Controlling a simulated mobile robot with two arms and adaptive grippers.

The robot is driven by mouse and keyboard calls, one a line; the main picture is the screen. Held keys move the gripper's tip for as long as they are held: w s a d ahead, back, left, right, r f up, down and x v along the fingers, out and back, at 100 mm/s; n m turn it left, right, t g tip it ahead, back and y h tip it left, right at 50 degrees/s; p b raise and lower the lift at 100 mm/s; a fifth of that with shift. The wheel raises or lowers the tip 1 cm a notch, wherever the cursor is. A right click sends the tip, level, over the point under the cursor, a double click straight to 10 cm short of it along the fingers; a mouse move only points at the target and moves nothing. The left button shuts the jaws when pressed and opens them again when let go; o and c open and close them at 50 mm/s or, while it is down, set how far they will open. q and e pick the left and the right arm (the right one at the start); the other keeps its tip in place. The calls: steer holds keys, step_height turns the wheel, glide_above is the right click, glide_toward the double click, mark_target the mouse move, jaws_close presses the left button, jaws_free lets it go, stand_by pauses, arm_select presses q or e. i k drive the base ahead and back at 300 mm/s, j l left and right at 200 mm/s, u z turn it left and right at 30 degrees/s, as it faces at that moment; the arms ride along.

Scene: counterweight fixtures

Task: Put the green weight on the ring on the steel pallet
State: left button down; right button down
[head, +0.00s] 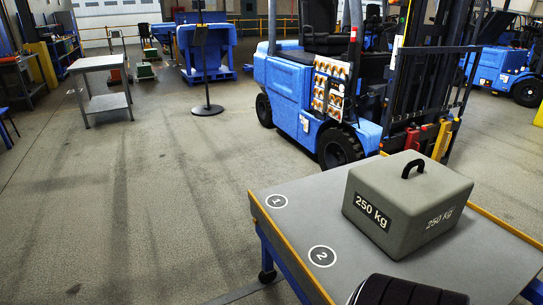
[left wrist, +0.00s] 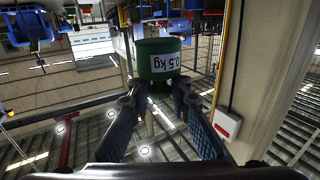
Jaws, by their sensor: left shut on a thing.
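The green weight (left wrist: 158,62), a cylinder with a white 0.5 kg label, shows in the left wrist view. My left gripper (left wrist: 155,103) is shut on it, with a blue ribbed finger on each side of its lower end. Neither the green weight nor my left gripper can be made out in the head view. My right gripper is in neither view. I cannot make out a steel pallet with a ring on it for certain in either view.
A grey-topped table (head: 300,205) with an orange edge bears white circles marked 1 (head: 277,201) and 2 (head: 322,256). A large grey 250 kg block (head: 405,205) with a black handle stands on it. A blue forklift (head: 290,85) stands behind.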

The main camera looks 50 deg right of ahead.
mark_target(277, 201)
steer(key=i+l+z, duration=0.15)
steer(key=i+z, duration=0.75)
steer(key=i, duration=0.15)
steer(key=i+j+z, duration=0.25)
steer(key=i+z, duration=0.5)
steer(key=z, duration=0.25)
steer(key=i+j+z, duration=0.1)
steer(key=i+z, duration=0.15)
steer(key=z, duration=0.2)
steer(key=i+j+z, duration=0.15)
steer(key=z, duration=0.75)
steer(key=i+j, duration=0.05)
